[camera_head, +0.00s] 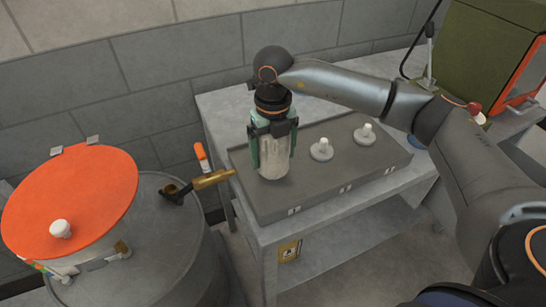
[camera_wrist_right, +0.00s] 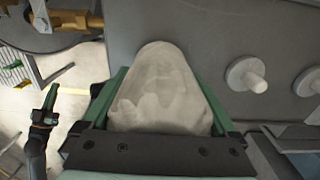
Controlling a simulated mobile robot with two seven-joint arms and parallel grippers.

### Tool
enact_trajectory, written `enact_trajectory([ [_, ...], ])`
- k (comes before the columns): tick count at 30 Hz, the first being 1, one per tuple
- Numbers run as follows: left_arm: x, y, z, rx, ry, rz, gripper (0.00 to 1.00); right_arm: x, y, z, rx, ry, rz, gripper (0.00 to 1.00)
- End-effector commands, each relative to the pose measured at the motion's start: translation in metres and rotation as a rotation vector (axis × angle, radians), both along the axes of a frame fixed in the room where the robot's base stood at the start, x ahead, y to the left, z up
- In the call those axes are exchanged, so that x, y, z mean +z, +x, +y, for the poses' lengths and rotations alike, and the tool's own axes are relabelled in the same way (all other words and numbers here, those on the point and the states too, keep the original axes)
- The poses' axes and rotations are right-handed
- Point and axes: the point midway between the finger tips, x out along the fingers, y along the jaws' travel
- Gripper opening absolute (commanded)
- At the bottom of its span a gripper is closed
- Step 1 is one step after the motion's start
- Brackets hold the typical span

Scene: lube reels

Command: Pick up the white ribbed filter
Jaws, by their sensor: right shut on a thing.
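The white ribbed filter (camera_head: 273,162) is a pale, upright cylinder at the left end of a grey block on the table. My right gripper (camera_head: 273,150) comes down from above, its green fingers on either side of the filter and shut on it. In the right wrist view the filter (camera_wrist_right: 160,92) fills the space between the green fingers of the gripper (camera_wrist_right: 160,115). The filter's base is at or just over the block; I cannot tell whether it touches.
The grey block (camera_head: 340,192) also carries two small white pegs on round bases, one (camera_head: 321,150) near its middle and one (camera_head: 366,133) farther right. A grey drum with an orange lid (camera_head: 70,200) and a brass nozzle (camera_head: 210,180) stand left. A green machine (camera_head: 485,50) is at back right.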

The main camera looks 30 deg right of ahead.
Motion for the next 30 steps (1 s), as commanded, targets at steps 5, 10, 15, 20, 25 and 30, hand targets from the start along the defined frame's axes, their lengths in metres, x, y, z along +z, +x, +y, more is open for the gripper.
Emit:
enact_trajectory([
  [5, 0.0, 0.0, 0.0, 0.0, 0.0, 0.0, 0.0, 0.001, 0.0, 0.0, 0.0, 0.0, -0.001, 0.33],
  [10, 0.0, 0.0, 0.0, 0.0, 0.0, 0.0, 0.0, 0.001, 0.001, 0.0, 0.0, 0.001, -0.003, 0.23],
  [15, 0.0, 0.0, 0.0, 0.0, 0.0, 0.0, 0.0, 0.002, 0.001, 0.0, 0.0, 0.001, -0.003, 0.23],
  [20, -0.003, 0.0, 0.0, 0.0, 0.0, 0.0, 0.0, 0.009, 0.001, 0.0, 0.0, 0.001, -0.005, 0.23],
  [25, -0.01, 0.0, 0.0, 0.0, 0.0, 0.0, 0.0, 0.031, 0.001, 0.001, 0.001, 0.002, -0.007, 0.23],
  [30, -0.014, 0.0, 0.0, 0.0, 0.0, 0.0, 0.0, 0.059, -0.022, -0.004, 0.002, 0.001, -0.007, 0.23],
])
